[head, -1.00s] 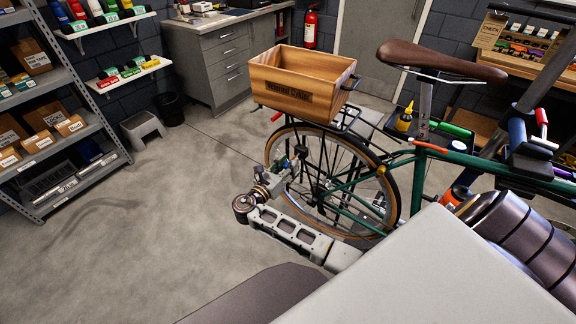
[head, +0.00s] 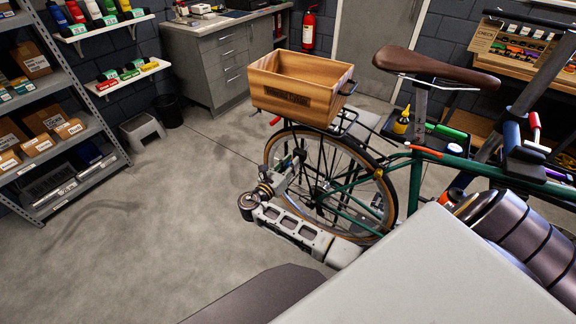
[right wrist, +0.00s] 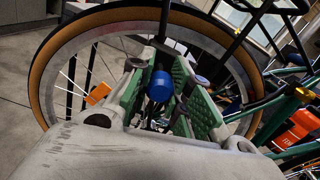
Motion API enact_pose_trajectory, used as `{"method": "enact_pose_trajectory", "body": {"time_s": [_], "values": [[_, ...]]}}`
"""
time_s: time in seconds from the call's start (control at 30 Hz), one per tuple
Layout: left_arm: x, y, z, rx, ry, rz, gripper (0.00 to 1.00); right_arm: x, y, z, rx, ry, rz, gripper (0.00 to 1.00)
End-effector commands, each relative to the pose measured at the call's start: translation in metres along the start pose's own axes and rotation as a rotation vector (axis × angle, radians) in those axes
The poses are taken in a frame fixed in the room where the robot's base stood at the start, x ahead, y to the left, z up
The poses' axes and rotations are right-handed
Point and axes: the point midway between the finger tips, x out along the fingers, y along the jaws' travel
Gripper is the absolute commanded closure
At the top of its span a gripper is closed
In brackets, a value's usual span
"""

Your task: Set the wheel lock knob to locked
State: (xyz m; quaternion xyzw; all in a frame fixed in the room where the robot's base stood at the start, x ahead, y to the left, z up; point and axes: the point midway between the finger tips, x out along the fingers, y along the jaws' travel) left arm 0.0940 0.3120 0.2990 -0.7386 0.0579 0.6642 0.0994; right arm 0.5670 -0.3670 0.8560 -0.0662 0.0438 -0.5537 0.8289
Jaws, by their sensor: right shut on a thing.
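The bicycle's rear wheel (head: 268,150) stands upright with its rack, and its tyre and rim arch across the right wrist view (right wrist: 85,28). A blue knob (right wrist: 160,86), which looks like the wheel lock knob, sits between the green-padded fingers of my right gripper (right wrist: 160,92) near the wheel's hub. My right gripper (head: 297,160) is shut on it, at the left side of the wheel in the head view. The knob is too hidden in the head view to make out, and I cannot read its setting. My left gripper is not in view.
A wooden crate (head: 290,97) sits on the rack above my right gripper. An orange thing (right wrist: 98,94) shows beside the fingers among the spokes. The saddle (head: 440,63) and green frame (head: 400,175) are to the right. Open floor (head: 140,240) lies to the left.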

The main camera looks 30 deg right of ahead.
Motion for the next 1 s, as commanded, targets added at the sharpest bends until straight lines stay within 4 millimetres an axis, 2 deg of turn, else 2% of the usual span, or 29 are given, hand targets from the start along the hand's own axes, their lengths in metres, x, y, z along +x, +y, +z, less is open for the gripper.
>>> {"method": "enact_pose_trajectory", "body": {"time_s": [0.2, 0.37, 0.4, 0.57, 0.8, 1.0], "values": [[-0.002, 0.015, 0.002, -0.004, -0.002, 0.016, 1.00, 0.003, 0.000, 0.001, 0.002, 0.001, 0.000, 1.00], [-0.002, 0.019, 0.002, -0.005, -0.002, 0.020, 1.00, 0.003, 0.000, 0.000, 0.002, 0.001, 0.000, 1.00], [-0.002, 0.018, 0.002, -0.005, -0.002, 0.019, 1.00, 0.003, 0.000, 0.000, 0.002, 0.001, 0.000, 0.77], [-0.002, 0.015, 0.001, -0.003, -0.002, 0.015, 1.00, 0.003, 0.000, 0.000, 0.002, 0.001, 0.000, 0.56], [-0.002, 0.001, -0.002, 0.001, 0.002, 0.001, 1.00, 0.003, 0.000, 0.000, 0.001, 0.001, 0.000, 0.56], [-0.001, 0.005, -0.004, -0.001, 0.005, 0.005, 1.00, 0.000, 0.000, 0.000, 0.001, 0.002, 0.001, 0.56]]}}
